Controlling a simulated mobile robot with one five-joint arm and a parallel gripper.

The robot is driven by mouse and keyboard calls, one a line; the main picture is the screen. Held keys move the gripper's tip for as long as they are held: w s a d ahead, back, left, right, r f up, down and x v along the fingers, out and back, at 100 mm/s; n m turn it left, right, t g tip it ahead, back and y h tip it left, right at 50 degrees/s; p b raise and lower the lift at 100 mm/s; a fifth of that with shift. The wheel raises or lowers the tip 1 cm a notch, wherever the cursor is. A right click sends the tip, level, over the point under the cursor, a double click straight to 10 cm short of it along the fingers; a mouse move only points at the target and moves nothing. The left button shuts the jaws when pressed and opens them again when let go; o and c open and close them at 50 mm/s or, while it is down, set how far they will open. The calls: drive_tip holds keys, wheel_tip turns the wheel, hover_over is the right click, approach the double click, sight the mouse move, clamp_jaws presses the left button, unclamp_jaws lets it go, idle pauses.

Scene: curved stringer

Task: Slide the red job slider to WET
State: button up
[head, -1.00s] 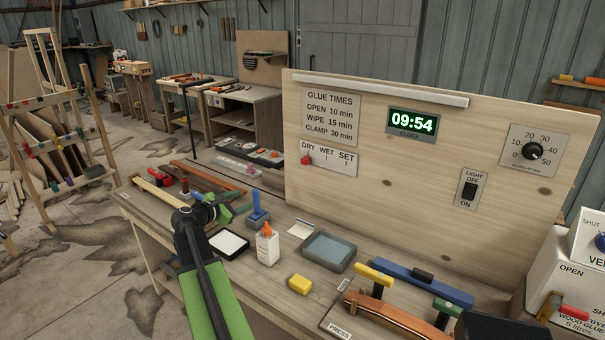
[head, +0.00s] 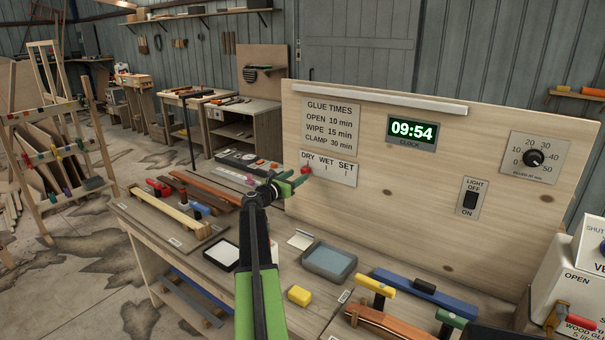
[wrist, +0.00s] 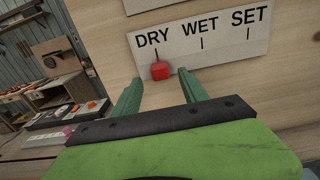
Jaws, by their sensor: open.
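The red job slider (wrist: 160,70) is a small red knob on a pale plate (wrist: 200,35) marked DRY, WET and SET. It sits under the DRY mark at the plate's left end, and the head view shows it too (head: 306,170). My gripper (head: 297,176) is raised in front of the board beside the plate. In the wrist view its two green fingers (wrist: 162,88) are apart, with the slider just beyond and between their tips. I see no clear contact. The WET mark is to the right of the slider.
The upright wooden board (head: 420,210) carries the plate, a glue times sign (head: 330,122), a clock (head: 412,131), a light switch (head: 470,196) and a dial (head: 534,157). On the bench below are a grey tray (head: 329,261), a yellow block (head: 300,295) and clamps.

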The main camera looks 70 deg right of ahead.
sight(303, 172)
drive_tip(key=x, duration=0.5)
clamp_jaws()
idle(1.4)
